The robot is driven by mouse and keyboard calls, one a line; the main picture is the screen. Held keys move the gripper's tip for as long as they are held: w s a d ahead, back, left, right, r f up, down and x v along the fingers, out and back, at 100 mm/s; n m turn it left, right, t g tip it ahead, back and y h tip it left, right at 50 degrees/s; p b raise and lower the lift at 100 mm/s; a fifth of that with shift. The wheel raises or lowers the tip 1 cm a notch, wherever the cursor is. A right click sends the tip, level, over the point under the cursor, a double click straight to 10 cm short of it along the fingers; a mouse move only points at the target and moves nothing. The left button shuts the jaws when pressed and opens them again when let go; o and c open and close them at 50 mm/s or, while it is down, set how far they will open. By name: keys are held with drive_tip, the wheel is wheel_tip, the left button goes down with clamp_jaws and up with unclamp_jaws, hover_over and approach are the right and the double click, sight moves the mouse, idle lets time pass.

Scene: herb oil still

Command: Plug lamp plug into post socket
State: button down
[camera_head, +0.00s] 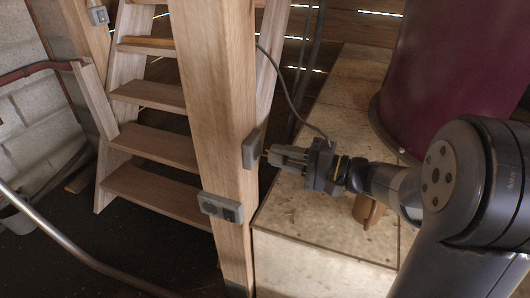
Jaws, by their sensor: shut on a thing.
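The wooden post (220,110) stands upright in the middle of the view. A grey post socket (251,149) is fixed on its right-hand face, seen nearly edge-on. My gripper (280,157) comes in from the right and is shut on the grey lamp plug (272,152), which is mostly hidden between the fingers. The plug's front end points left at the socket and is very close to it. I cannot tell whether its pins are inside. A dark cable (292,101) rises from the gripper area and runs up behind the post.
A grey double box (220,207) sits lower on the post's front face. Wooden stairs (150,145) stand behind left. A pale tiled platform (320,265) carries a large maroon vessel (450,70) and a small brown object (368,211) below my arm. A metal rail (80,255) curves at lower left.

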sight(285, 157)
drive_tip(key=shift+v, duration=1.55)
